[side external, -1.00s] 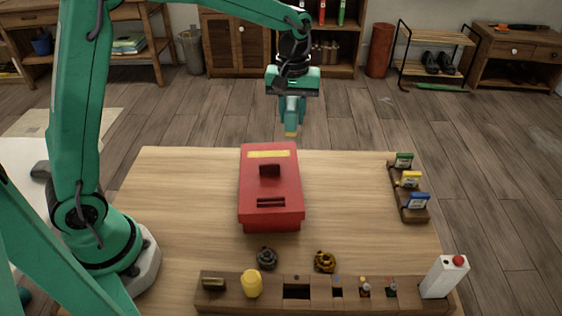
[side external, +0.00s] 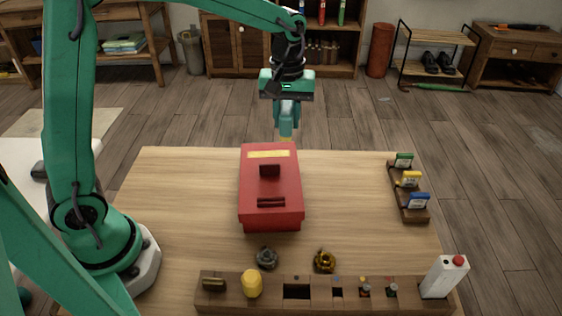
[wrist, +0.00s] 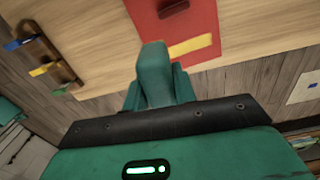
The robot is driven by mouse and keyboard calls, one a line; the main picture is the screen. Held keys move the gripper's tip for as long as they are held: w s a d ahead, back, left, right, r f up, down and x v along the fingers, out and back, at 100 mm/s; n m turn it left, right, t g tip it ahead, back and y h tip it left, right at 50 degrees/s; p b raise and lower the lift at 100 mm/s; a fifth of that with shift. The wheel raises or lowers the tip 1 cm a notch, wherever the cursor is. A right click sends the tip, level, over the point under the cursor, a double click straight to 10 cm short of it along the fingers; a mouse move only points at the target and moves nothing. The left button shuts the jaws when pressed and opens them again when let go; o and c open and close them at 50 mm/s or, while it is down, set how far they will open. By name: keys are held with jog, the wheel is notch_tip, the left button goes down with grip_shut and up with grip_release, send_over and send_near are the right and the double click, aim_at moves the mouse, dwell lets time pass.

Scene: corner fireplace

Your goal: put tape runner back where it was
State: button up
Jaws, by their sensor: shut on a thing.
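My gripper (side external: 287,122) points down at the far edge of the table, just behind the red toolbox in the picture. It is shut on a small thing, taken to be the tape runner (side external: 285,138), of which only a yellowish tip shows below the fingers. In the wrist view the finger (wrist: 155,75) hides the held thing. A wooden rack (side external: 319,306) runs along the near edge, with a wide dark empty slot near its middle and a narrower opening to the right of it.
The red toolbox (side external: 270,185) stands mid-table. A holder (side external: 413,214) with coloured items is at right. Table space beside the toolbox is clear.

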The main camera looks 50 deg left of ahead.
jog(key=s+d+f, duration=0.1)
jog(key=s+f, duration=0.1)
jog(key=s, duration=0.9)
jog(key=s+f, duration=0.2)
jog(key=s, duration=0.9)
jog(key=shift+s+d+f+n, duration=0.15)
jog(key=shift+d+f+n, duration=0.15)
jog(key=shift+d+f, duration=0.1)
jog(key=shift+w+a+f, duration=0.75)
jog(key=shift+a+f, duration=0.4)
jog(key=shift+a, duration=0.65)
jog(key=shift+w+a+f, duration=0.75)
jog(key=shift+a+f, duration=0.4)
jog(key=shift+a, duration=0.65)
jog(key=shift+w+a+f, duration=0.75)
jog(key=shift+a+f, duration=0.4)
jog(key=shift+a, duration=0.65)
jog(key=shift+f, duration=2)
jog(key=shift+f, duration=0.1)
